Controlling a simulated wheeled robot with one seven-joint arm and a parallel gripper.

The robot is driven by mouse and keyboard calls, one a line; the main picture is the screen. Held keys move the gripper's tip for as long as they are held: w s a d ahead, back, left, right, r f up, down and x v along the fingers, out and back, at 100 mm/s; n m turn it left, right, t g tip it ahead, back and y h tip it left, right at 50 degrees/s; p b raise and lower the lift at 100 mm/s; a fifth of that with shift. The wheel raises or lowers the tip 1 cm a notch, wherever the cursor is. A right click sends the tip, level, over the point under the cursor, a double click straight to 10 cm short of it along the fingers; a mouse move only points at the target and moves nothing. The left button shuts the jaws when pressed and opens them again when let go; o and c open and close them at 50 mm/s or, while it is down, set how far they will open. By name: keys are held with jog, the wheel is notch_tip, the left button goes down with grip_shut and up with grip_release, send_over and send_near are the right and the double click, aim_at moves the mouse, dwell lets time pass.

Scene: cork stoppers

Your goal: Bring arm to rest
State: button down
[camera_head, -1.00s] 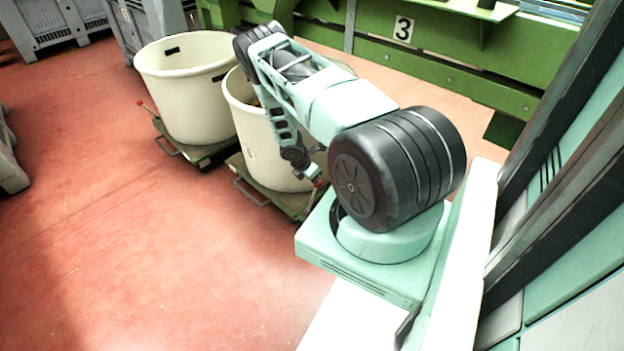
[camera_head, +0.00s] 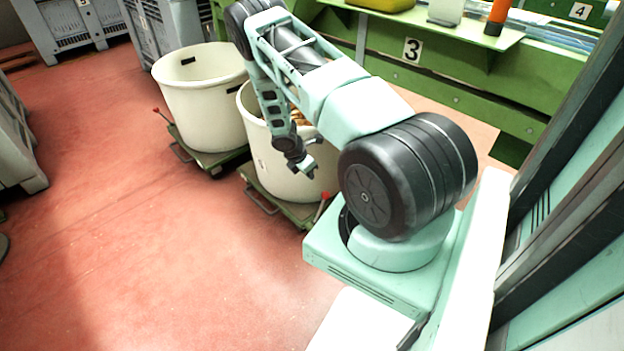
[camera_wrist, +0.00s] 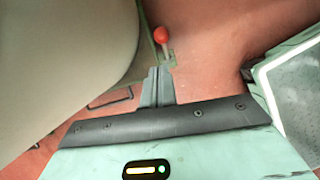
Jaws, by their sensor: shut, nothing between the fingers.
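My gripper (camera_wrist: 158,72) is shut, its two grey fingers together with nothing between them. In the head view my gripper (camera_head: 308,166) hangs at the end of my bent arm, in front of the nearer cream tub. In the wrist view the fingers point toward a red-knobbed lever (camera_wrist: 162,37) over the red floor, beside the tub's wall (camera_wrist: 60,60). I cannot tell whether the fingers touch anything. The nearer tub (camera_head: 275,170) is partly hidden by my arm, and some brownish contents show inside it.
A second cream tub (camera_head: 200,100) stands to the left on a green wheeled dolly (camera_head: 212,160). A green frame (camera_head: 460,85) marked 3 runs behind, with a shelf (camera_head: 450,27) holding several items. Grey crates (camera_head: 70,25) stand at the back left. The red floor (camera_head: 150,260) in front is clear.

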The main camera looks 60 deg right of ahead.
jog(key=shift+a+r, duration=0.1)
jog(key=shift+r, duration=0.25)
dwell(0.4)
